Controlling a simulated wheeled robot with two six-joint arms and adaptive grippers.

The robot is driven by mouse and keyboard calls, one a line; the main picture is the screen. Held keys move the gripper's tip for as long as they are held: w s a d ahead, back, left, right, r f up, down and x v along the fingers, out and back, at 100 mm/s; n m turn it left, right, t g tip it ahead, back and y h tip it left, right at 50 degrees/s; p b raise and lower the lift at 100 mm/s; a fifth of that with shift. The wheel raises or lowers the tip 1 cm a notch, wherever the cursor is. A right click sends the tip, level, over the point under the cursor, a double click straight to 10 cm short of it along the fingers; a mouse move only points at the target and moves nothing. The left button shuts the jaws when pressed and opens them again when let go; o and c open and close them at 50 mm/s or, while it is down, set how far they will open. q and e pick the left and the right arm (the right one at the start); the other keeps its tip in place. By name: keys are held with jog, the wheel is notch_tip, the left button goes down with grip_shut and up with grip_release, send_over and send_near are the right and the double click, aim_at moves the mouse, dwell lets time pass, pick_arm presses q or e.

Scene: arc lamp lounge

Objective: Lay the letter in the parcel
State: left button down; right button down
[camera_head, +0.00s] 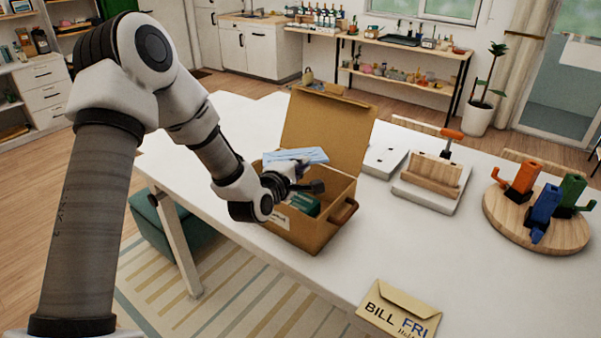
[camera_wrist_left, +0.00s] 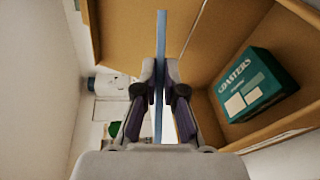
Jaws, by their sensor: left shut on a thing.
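The letter is a thin light-blue envelope (camera_head: 298,155), seen edge-on as a blue strip in the left wrist view (camera_wrist_left: 161,50). My left gripper (camera_head: 303,172) is shut on it, also in the left wrist view (camera_wrist_left: 158,82). The parcel is an open brown cardboard box (camera_head: 322,236) on the white table, its lid (camera_head: 330,125) raised at the back. The letter is held above the box's left part, near its rim. Inside the box lies a dark green coasters box (camera_wrist_left: 255,85), partly hidden by my gripper in the head view. My right gripper is not in view.
A tan envelope marked "BILL FRI" (camera_head: 398,312) lies at the table's front edge. Right of the parcel are white boards (camera_head: 382,160), a wooden holder (camera_head: 432,178) and a round board (camera_head: 510,235) with coloured pieces. A teal stool (camera_head: 172,232) stands beside the table.

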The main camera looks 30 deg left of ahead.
pick_arm(q)
jog(key=f+b, duration=0.2)
jog(key=f, duration=0.1)
jog(key=f+b, duration=0.1)
jog(key=shift+w+a+f, duration=0.15)
jog(key=shift+w+f, duration=0.15)
jog(key=shift+f, duration=0.1)
jog(key=c, duration=1.3)
grip_release()
jog(key=shift+o, duration=0.2)
jog(key=shift+r, duration=0.15)
